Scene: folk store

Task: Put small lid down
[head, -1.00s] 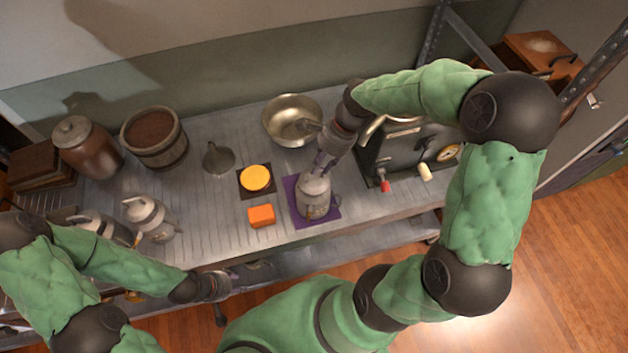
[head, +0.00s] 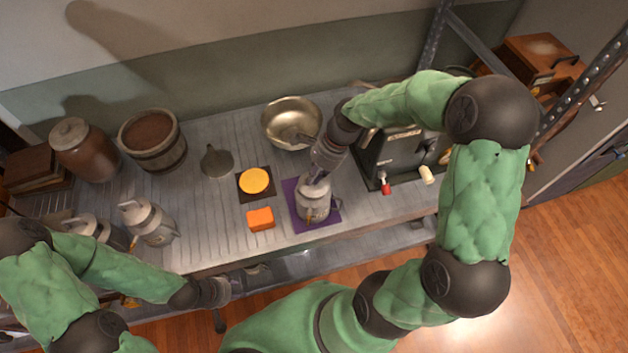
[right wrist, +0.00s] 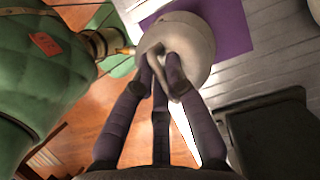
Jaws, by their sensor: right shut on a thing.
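A grey metal pot (head: 313,207) stands upright on a purple mat (head: 292,187) near the shelf's front edge. My right gripper (head: 318,180) is directly over the pot's top. In the right wrist view, my right gripper (right wrist: 168,75) is shut on the handle of a pale rounded lid (right wrist: 187,35), with the purple mat (right wrist: 235,30) beyond. The fingers hide part of the lid in the head view, and I cannot tell whether it rests on the pot's rim. My left gripper (head: 258,275) is at the shelf's front edge, away from the pot; its jaws are unclear.
An orange block (head: 260,218) and a yellow disc (head: 255,180) on a dark square lie left of the pot. A metal bowl (head: 291,122) stands behind. A dark machine (head: 395,160) with levers is close on the right. Another grey pot (head: 148,222) stands far left.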

